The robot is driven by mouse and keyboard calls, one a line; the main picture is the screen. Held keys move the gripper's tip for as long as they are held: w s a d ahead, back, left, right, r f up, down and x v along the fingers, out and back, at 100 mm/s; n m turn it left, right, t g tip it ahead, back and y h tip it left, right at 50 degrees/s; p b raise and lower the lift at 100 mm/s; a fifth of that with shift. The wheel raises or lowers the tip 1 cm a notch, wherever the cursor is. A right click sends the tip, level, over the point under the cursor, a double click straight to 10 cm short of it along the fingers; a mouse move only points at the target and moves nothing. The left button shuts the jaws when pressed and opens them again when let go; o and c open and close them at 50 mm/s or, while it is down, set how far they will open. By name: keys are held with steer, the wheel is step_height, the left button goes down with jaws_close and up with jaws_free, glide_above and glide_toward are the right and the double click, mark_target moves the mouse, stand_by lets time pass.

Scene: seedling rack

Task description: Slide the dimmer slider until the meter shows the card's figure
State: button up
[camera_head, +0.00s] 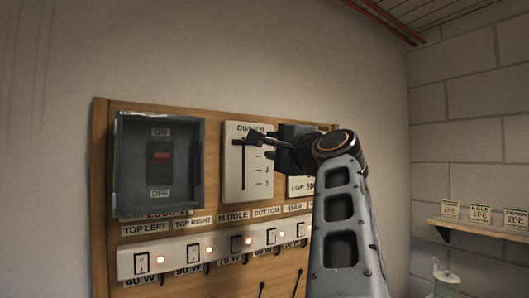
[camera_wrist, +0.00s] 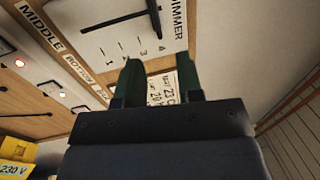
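The white dimmer panel (camera_head: 234,180) is on the wooden board, with a vertical slot and a marked scale. In the wrist view, the dimmer panel (camera_wrist: 118,38) shows numbered marks, and its dark slider knob (camera_wrist: 154,14) is at the slot's end near the 4. No meter reading is legible.
A covered main switch (camera_head: 159,160) is left of the dimmer. A strip of rocker switches (camera_head: 190,250) with lit lamps runs below. A shelf (camera_head: 480,231) with small cards is at right. A yellow 230 V box (camera_wrist: 16,160) shows in the wrist view.

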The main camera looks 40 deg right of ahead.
steer(key=shift+v, duration=0.85)
steer(key=w+d+f+n+g+h, duration=0.1)
steer(key=d+f+g, duration=0.2)
steer(key=f, duration=0.5)
steer(key=w+d+f+n+g, duration=0.2)
steer(key=f+g, duration=0.1)
steer(key=f, duration=0.6)
steer(key=a+f+n+g+y, duration=0.1)
steer(key=a+f+n+g, duration=0.25)
steer(key=f, duration=0.85)
steer(key=s+a+f+n+g+y, duration=0.1)
steer(key=s+a+f+n+g, duration=0.2)
steer(key=a+f+n, duration=0.3)
steer(key=s+a+f+n+g+y, duration=0.1)
steer(key=s+a+f+n+g, duration=0.2)
steer(key=a+f+n, duration=0.4)
steer(key=s+a+f, duration=0.1)
steer(key=a+f, duration=0.8)
steer(key=f, duration=0.1)
steer(key=shift+a+f+y, duration=0.15)
steer(key=shift+a+y, duration=0.15)
steer(key=shift+y, duration=0.1)
